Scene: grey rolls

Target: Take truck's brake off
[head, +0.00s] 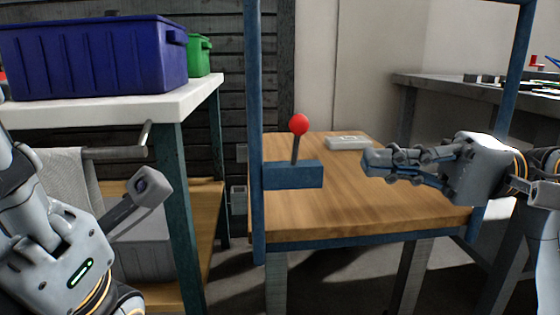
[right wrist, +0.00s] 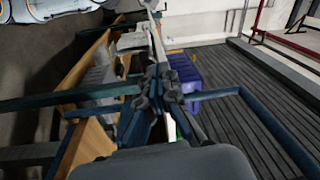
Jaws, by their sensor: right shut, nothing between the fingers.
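The brake lever is a dark stick with a red ball knob (head: 299,124), rising from a blue box (head: 293,175) on the blue frame of the truck (head: 256,150). The stick leans slightly to the right. My right gripper (head: 368,162) is to the right of the lever, apart from it, its fingers pointing left and closed with nothing between them. Its shut fingers also show in the right wrist view (right wrist: 157,82). The lever cannot be made out in the right wrist view. My left arm is at the left edge of the head view; its fingers are not visible.
At left a white-topped bench (head: 130,108) bears a blue crate (head: 95,58) and a green crate (head: 198,55). A grey bench (head: 470,88) is at right.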

